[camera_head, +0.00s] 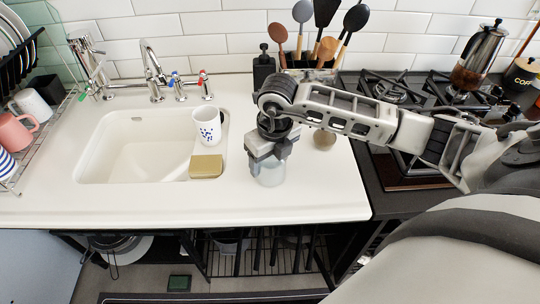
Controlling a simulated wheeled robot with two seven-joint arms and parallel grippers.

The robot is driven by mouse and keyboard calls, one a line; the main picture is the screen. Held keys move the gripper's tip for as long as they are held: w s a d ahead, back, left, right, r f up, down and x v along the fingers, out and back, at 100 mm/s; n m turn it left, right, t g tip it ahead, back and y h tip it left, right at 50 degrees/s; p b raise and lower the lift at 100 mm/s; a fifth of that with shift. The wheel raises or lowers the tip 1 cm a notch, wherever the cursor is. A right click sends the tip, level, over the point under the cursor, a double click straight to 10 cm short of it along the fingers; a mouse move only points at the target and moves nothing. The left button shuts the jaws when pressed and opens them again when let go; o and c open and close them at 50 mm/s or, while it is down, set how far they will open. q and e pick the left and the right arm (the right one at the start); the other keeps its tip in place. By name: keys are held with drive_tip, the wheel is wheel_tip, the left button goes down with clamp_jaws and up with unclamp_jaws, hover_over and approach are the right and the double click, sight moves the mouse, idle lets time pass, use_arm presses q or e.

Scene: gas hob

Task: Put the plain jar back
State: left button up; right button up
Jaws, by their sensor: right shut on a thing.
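A plain clear jar (270,176) is at the counter right of the sink, upright. My right gripper (268,153) comes down over it from above and is shut on its upper part. The gripper hides the top of the jar. I cannot tell whether the jar's base touches the counter. My left gripper is not in view.
A second small round brown-topped item (324,138) stands behind my right arm. A sponge (206,166) and a white cup with blue spots (207,126) are by the sink (130,150). Utensils (327,47) and a dark bottle (263,68) stand behind; the hob (400,162) is right. The front counter is clear.

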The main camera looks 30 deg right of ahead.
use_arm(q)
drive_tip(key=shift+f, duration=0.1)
use_arm(e)
drive_tip(key=shift+f, duration=0.15)
drive_tip(key=o, duration=1.3)
drive_tip(key=shift+o, duration=0.3)
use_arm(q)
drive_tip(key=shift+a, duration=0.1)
use_arm(e)
drive_tip(key=shift+r, duration=0.2)
use_arm(q)
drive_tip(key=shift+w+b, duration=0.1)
drive_tip(key=shift+b, duration=0.45)
use_arm(e)
wheel_tip(320, 180, up, 12)
drive_tip(key=s, duration=0.1)
drive_tip(key=shift+s, duration=0.25)
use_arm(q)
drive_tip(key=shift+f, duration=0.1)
